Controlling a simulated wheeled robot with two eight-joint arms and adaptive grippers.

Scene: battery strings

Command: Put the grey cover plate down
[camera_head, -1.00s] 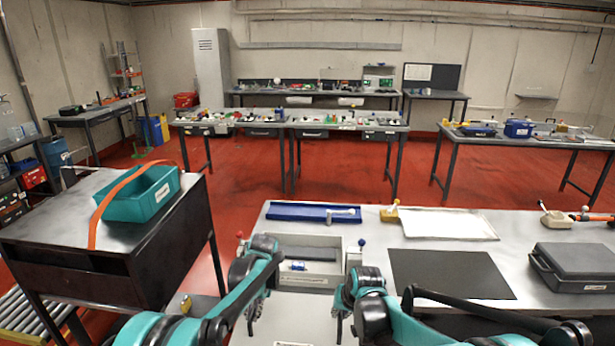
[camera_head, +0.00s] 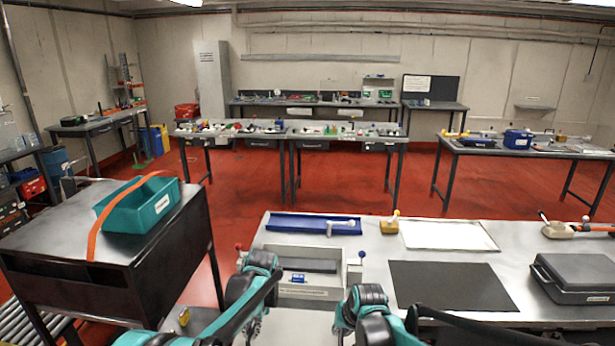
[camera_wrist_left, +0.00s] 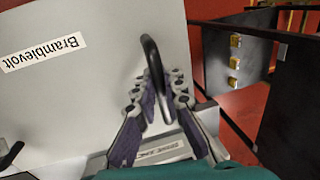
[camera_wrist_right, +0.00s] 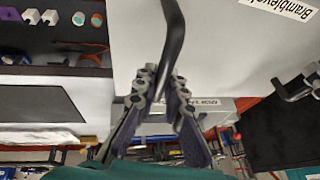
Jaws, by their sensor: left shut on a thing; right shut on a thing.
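The grey cover plate (camera_head: 292,324) is flat and pale, at the bottom of the head view in front of the grey open box. It fills much of the left wrist view (camera_wrist_left: 60,115) and the right wrist view (camera_wrist_right: 215,60), with a white "Bramblevolt" label. My left gripper (camera_wrist_left: 155,95) is shut on one black loop handle (camera_wrist_left: 152,55). My right gripper (camera_wrist_right: 160,85) is shut on the other black handle (camera_wrist_right: 173,35). In the head view, my arms and the lower picture edge hide part of the plate. I cannot tell whether its underside touches anything.
The grey open box (camera_head: 300,290) stands on the bench just beyond the plate, with a small blue item inside. A blue tray (camera_head: 300,224), a black mat (camera_head: 450,285), a white tray (camera_head: 445,236) and a dark case (camera_head: 580,275) lie around. A teal bin (camera_head: 140,208) sits on the left cart.

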